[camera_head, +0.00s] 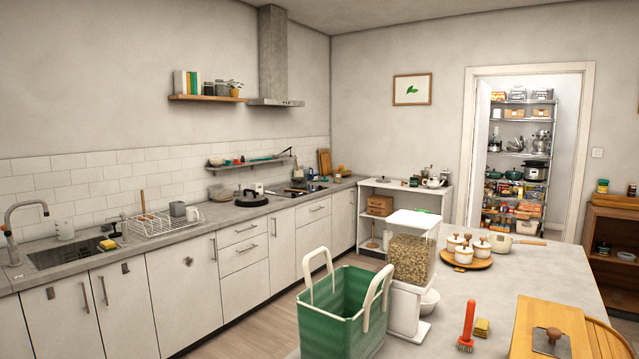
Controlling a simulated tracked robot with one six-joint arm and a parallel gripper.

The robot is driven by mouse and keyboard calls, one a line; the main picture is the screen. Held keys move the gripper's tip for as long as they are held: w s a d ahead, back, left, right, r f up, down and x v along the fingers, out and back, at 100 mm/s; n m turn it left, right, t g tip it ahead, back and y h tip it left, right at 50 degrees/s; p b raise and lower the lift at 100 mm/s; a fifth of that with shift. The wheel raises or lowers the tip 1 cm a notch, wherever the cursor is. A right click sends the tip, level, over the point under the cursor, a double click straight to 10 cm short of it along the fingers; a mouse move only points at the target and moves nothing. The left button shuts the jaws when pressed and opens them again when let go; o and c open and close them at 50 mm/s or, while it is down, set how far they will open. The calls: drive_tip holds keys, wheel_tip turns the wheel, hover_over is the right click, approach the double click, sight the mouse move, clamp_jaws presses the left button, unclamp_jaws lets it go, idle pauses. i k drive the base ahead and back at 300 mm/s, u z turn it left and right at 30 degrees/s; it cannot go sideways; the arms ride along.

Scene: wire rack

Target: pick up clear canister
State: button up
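A clear, square-sided canister (410,257) full of tan pellets or grains stands upright on the island, on a white base (405,308). Its lid (414,219) is white. The green tote in front hides part of the base. Two small dark-looking jars (214,88) stand on the wall shelf; I cannot tell whether they are clear. My gripper is not in view, and nothing is seen touching the canister.
A green tote (335,312) with pale handles stands close at the canister's left. A wire rack (155,225) sits by the sink.

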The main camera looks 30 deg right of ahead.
sight(337, 172)
drive_tip(key=u, duration=0.3)
drive_tip(key=i, duration=3.8)
